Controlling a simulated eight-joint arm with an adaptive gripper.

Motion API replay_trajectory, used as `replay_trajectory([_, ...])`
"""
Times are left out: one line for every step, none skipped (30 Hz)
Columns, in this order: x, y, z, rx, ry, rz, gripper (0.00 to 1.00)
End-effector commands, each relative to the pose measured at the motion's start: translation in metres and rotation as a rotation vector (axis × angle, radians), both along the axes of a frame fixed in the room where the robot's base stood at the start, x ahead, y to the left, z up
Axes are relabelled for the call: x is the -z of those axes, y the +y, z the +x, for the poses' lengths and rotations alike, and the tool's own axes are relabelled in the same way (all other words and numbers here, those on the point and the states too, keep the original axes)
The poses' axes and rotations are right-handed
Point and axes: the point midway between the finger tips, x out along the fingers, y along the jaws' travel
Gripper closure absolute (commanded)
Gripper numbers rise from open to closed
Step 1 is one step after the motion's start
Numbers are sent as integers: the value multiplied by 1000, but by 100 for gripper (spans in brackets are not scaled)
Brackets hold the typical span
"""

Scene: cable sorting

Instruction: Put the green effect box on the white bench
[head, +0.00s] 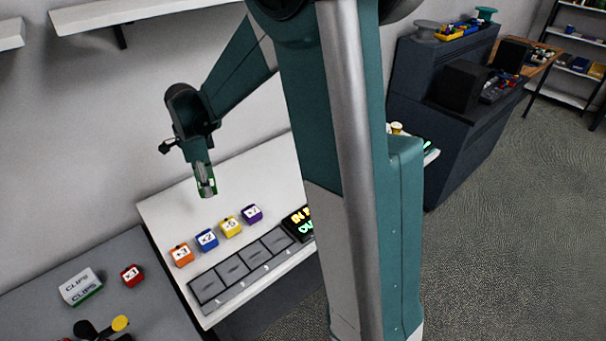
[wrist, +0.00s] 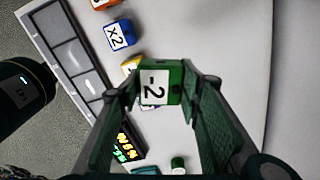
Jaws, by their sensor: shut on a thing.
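The green effect box (wrist: 174,72), marked "-2", is between the fingers of my gripper (wrist: 163,88) in the wrist view. My gripper (head: 206,186) is shut on the box and points down over the back part of the white bench (head: 170,212) in the head view. There, only slivers of the green box (head: 213,184) show between the fingers. The white bench also fills much of the wrist view (wrist: 235,35). The box looks held above the bench top, but the gap under it cannot be told.
Orange (head: 181,255), blue (head: 207,240), yellow (head: 230,227) and purple (head: 252,214) boxes stand in a row on the white bench, before a grey slot strip (head: 205,286) and a lit display (head: 297,222). A red box (head: 131,275) and a clips box (head: 81,287) are on the grey bench.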

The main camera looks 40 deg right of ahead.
Motion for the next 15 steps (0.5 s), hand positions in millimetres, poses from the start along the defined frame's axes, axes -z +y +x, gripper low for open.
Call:
replay_trajectory([-2,-14,0,21,0,0,79])
replay_trajectory([-2,-22,-1,32,0,0,79])
replay_trajectory([-2,-31,-1,47,0,0,79])
replay_trajectory([-2,-38,-2,58,0,0,79])
replay_trajectory([-2,-46,-2,69,0,0,79])
replay_trajectory([-2,-55,-3,83,0,0,79])
replay_trajectory([-2,-63,-4,95,0,0,79])
replay_trajectory([-2,-70,-5,106,0,0,79])
replay_trajectory([-2,-80,-6,120,0,0,79])
replay_trajectory([-2,-87,-7,131,0,0,79])
replay_trajectory([-2,-94,-8,143,0,0,79])
replay_trajectory([-2,-104,-10,157,0,0,79])
replay_trajectory([-2,-111,-11,169,0,0,79])
replay_trajectory([-2,-118,-13,180,0,0,79])
replay_trajectory([-2,-128,-15,194,0,0,79])
